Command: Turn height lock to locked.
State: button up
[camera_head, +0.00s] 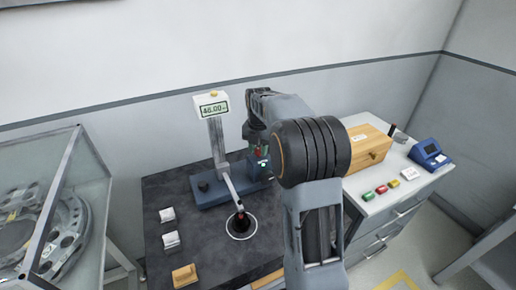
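A measuring stand with a blue base (216,190) stands on the dark table top (185,215). Its grey column (216,138) carries a display head (212,108) that reads about 46.00. A slanted rod reaches down from the column to a dark tip over a white-ringed black disc (241,225). A small black knob (203,186) sits at the left of the base. My gripper (259,148) points down just right of the column, by a small unit with red and green marks (263,163). The fingers are small and partly hidden. I cannot tell which part is the height lock.
White blocks (171,239) and a wooden block (184,276) lie at the table's left. A glass case (50,205) stands far left.

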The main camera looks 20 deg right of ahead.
jog(key=c, duration=0.4)
jog(key=shift+c, duration=0.2)
jog(key=shift+m, duration=0.4)
jog(key=m+p, duration=0.1)
jog(key=m, duration=0.2)
jog(key=shift+r, duration=0.1)
jog(key=m+p, duration=0.1)
jog(key=m, duration=0.2)
jog(key=shift+m, duration=0.4)
jog(key=m+p, duration=0.1)
jog(key=m, duration=0.4)
jog(key=m+p, duration=0.1)
jog(key=m, duration=0.4)
jog(key=shift+m, duration=0.3)
